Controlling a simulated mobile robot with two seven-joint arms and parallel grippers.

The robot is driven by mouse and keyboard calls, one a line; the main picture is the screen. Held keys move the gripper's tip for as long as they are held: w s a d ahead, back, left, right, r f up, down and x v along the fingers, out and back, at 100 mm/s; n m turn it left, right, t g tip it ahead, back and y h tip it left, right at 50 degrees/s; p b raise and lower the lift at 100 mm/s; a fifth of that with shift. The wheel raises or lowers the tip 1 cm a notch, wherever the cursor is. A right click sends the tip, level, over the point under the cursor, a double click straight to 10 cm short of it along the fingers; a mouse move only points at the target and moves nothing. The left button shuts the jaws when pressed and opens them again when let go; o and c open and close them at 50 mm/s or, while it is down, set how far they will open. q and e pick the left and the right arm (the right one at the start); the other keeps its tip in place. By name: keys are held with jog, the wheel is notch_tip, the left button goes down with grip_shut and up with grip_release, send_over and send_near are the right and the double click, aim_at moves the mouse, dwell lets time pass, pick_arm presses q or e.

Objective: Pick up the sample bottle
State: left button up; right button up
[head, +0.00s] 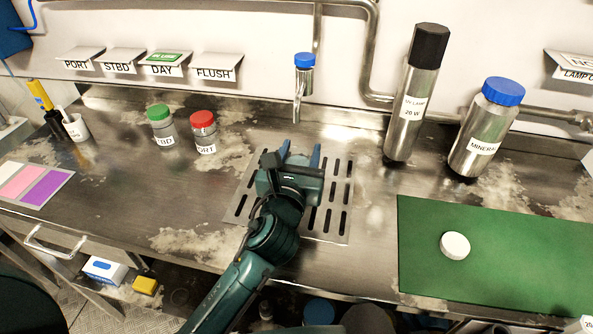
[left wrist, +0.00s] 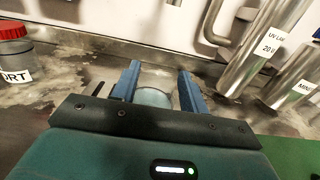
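My left gripper (head: 299,154) is over the slotted drain plate under the tap, with its two blue fingers spread apart. In the left wrist view, a clear, pale round bottle (left wrist: 155,95) stands between the fingers (left wrist: 157,85). It looks like the sample bottle, with no lid showing on it. The fingers flank it closely, and I see no clear grip on it. In the head view my gripper hides most of it. My right gripper is not in view.
The slotted plate (head: 333,210) is set in the steel counter. Red-lidded (head: 203,132) and green-lidded (head: 161,125) jars stand left. Tall UV lamp (head: 408,120) and blue-capped mineral (head: 480,138) cylinders stand right, behind a green mat (head: 500,270) bearing a white cap (head: 455,245).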

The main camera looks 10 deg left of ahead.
pick_arm(q)
grip_shut()
dwell(0.4)
jog(key=shift+r, duration=0.15)
